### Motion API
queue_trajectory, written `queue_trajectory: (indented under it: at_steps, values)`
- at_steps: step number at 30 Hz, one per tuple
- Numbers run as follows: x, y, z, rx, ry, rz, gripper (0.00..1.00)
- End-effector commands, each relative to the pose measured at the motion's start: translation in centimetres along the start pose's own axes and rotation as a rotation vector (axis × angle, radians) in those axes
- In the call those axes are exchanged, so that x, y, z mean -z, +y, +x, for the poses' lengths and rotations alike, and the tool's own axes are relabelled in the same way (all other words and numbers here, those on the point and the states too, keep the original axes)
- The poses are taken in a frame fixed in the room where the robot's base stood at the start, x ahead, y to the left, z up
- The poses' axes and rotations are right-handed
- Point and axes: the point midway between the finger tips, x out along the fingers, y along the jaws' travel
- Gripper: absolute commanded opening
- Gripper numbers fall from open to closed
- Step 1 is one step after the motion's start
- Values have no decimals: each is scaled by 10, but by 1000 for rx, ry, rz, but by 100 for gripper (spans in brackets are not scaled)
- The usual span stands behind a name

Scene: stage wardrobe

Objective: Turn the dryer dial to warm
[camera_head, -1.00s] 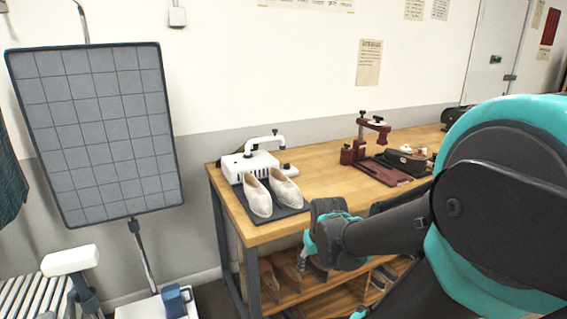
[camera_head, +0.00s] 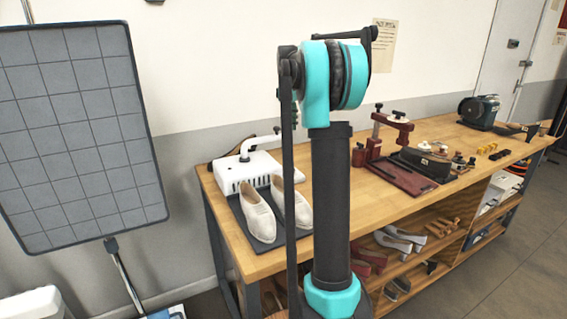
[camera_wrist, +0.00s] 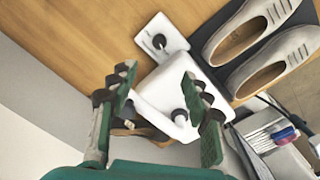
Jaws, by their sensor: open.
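The white dryer (camera_head: 250,170) stands on the wooden workbench with a pair of pale shoes (camera_head: 257,215) on a dark mat in front of it. In the wrist view, the dryer (camera_wrist: 165,88) lies beyond and between my gripper's (camera_wrist: 158,80) two fingers, which are spread apart with nothing held. A small white plate beside the dryer body carries a dark round knob, seemingly the dial (camera_wrist: 158,42). It lies above the fingertips in the picture, with no visible contact. Its marks are too small to read. In the head view my arm hides the dial and the gripper.
A grid-patterned panel (camera_head: 85,125) stands on the left. A shelf below holds shoes and wooden forms.

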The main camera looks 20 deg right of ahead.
Motion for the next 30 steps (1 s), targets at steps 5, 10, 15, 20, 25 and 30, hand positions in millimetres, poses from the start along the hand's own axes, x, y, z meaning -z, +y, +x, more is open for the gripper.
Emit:
queue_trajectory:
  at_steps: [5, 10, 15, 20, 25, 30]
  values:
    - [0, 1, 13, 1, -1, -4, 49]
    - [0, 1, 43, 1, -1, -3, 49]
    - [0, 1, 77, 1, -1, -2, 49]
    - [0, 1, 109, 1, -1, -2, 49]
    - [0, 1, 140, 1, -1, -2, 49]
    - [0, 1, 162, 1, -1, -2, 49]
